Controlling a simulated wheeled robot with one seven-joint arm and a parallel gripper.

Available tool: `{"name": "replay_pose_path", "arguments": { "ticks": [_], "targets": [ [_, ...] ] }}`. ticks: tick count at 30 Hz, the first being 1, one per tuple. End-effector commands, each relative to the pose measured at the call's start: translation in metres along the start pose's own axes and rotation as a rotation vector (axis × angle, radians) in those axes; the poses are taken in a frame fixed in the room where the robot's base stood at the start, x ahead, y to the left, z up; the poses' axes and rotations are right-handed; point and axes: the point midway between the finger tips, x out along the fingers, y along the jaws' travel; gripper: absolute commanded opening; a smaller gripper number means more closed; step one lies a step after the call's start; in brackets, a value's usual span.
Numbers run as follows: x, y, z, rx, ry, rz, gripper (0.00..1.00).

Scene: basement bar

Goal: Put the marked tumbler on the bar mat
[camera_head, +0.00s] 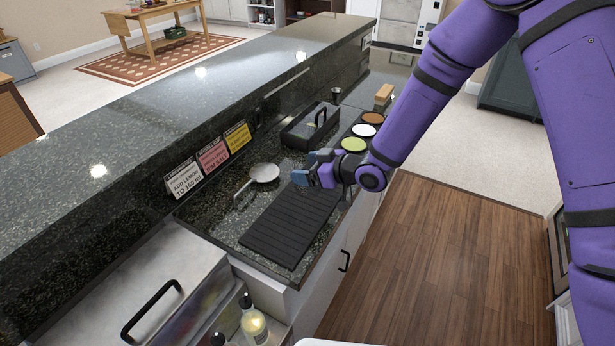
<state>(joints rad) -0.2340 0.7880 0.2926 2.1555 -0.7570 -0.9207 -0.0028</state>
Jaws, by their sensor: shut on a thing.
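The bar mat (285,228) is a dark ribbed rectangle lying flat on the lower counter, its visible surface bare. My gripper (309,170) has bluish fingers and is over the far end of the mat, seen from the side. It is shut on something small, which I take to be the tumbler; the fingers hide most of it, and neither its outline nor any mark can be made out. I cannot tell how high the fingers are above the mat. No other tumbler shows clearly on the counter.
A strainer (264,173) lies left of the mat. A black caddy (296,137) and round dishes of green (354,145), white (364,130) and orange stand beyond my gripper. White, pink and yellow cards (213,157) lean on the raised ledge. Bottles (253,322) stand below the near end.

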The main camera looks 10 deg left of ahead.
Motion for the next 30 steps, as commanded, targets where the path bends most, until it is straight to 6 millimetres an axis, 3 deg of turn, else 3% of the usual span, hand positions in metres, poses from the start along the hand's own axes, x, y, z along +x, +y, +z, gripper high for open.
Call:
{"name": "replay_pose_path", "arguments": {
  "ticks": [2,9,21,22,24,30],
  "targets": [
    [0.005,0.005,0.0,0.0,0.002,0.001,0.47],
    [0.015,0.003,0.031,0.001,0.0,0.0,0.47],
    [0.017,0.004,0.035,0.0,0.001,0.001,0.47],
    [0.017,0.004,0.035,0.0,0.001,0.001,0.84],
    [0.016,0.004,0.034,0.0,0.0,0.001,1.0],
    [0.016,0.004,0.034,0.0,0.0,0.001,1.0]
  ]
}}
